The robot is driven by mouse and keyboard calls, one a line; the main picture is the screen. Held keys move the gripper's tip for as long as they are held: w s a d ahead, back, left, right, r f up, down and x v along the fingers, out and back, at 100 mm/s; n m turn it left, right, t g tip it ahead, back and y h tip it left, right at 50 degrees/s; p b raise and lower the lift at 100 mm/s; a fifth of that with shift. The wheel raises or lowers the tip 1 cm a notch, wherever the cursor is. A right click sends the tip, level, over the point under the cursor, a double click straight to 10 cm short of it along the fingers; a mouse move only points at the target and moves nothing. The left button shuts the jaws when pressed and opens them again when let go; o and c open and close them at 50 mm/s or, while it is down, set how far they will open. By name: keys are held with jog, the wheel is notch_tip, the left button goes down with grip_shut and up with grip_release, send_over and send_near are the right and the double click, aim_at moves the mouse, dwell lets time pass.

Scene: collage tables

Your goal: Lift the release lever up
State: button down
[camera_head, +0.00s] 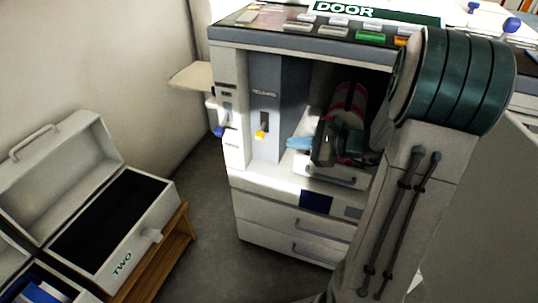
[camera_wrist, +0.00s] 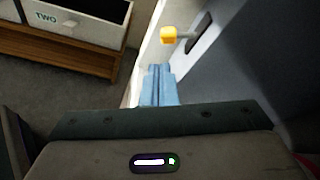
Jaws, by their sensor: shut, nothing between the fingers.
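The release lever, with a yellow knob (camera_head: 261,134), sits in a slot on the blue-grey panel (camera_head: 265,75) inside the machine's open front. Small lettering, too blurred to read surely, is above it. The yellow knob also shows in the wrist view (camera_wrist: 169,36), on a short pale stem beside a dark slot. My gripper (camera_head: 290,144) is shut and empty, its blue fingers pointing left toward the lever. In the wrist view the fingertips (camera_wrist: 158,68) are together, with a visible gap between them and the knob.
A second lever with a blue knob (camera_head: 219,131) is on the white panel left of the release lever. A drawer front (camera_head: 330,176) is below my gripper. An open box marked TWO (camera_head: 150,225) stands on a wooden stand at left. Grey floor (camera_head: 210,215) lies between.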

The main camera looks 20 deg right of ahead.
aim_at(262, 130)
jog(key=shift+w+d+f+m+t, duration=0.3)
jog(key=shift+d+f+m+t, duration=0.15)
jog(key=shift+d, duration=0.2)
jog(key=shift+f, duration=0.1)
jog(key=b+x, duration=0.4)
jog(key=x, duration=0.6)
jog(key=shift+s+g+p, duration=0.1)
jog(key=shift+g+p, duration=0.15)
jog(key=shift+p, duration=0.2)
